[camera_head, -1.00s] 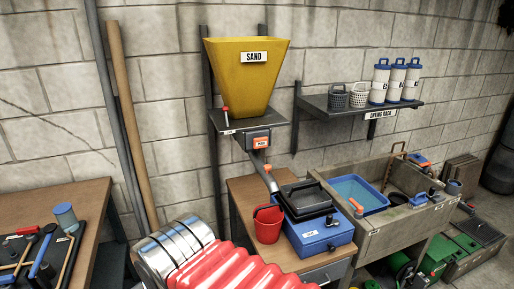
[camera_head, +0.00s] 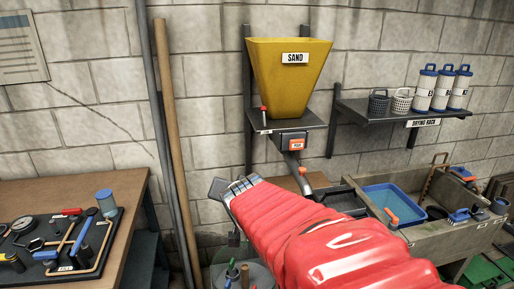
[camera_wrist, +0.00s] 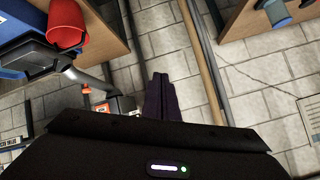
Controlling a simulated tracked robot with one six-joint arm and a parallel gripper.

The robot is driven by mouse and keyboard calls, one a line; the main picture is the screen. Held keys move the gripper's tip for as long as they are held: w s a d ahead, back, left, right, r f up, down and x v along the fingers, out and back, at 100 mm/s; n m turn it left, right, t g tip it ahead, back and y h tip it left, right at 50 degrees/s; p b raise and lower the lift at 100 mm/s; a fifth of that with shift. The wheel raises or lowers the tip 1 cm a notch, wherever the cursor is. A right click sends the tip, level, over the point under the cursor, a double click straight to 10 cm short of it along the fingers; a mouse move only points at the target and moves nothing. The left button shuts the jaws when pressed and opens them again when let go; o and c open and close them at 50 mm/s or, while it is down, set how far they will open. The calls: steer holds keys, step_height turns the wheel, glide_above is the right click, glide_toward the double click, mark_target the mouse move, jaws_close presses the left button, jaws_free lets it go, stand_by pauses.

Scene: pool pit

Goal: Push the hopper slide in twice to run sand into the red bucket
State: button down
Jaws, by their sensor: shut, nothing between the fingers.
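A yellow hopper labelled SAND (camera_head: 290,75) stands on a wall shelf. Below it is the slide block with an orange push plate (camera_head: 297,145), and a grey chute runs down from it, with an orange knob. In the wrist view the push plate (camera_wrist: 101,108) lies left of my gripper (camera_wrist: 160,78). The red bucket (camera_wrist: 66,26) is at the upper left there; in the head view my red arm hides it. My gripper (camera_head: 216,188) is shut and empty, left of and lower than the push plate, apart from it.
Grey and wooden poles (camera_head: 172,150) lean on the wall close left of my gripper. A workbench (camera_head: 40,185) with tools is at the left. The sink with a blue basin (camera_head: 395,200) and the drying rack shelf (camera_head: 400,108) are at the right.

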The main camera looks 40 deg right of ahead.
mark_target(297, 145)
steer(key=w+d+m+t+h, duration=0.1)
steer(key=d+m+t+h, duration=0.35)
steer(key=d, duration=1.15)
steer(key=s+d+f+m, duration=0.1)
steer(key=s+d+m, duration=0.2)
steer(key=d, duration=0.3)
steer(key=s+d+f+m+t, duration=0.1)
steer(key=s+d+m, duration=0.2)
steer(key=d+m, duration=0.2)
steer(key=shift+s+d+f+y, duration=0.15)
steer(key=shift+s+d+y, duration=0.2)
steer(key=shift+d, duration=0.5)
steer(key=shift+w+m, duration=0.1)
steer(key=shift+m, duration=0.15)
steer(key=x, duration=1.4)
steer(key=shift+x, duration=2.65)
steer(key=shift+r, duration=0.2)
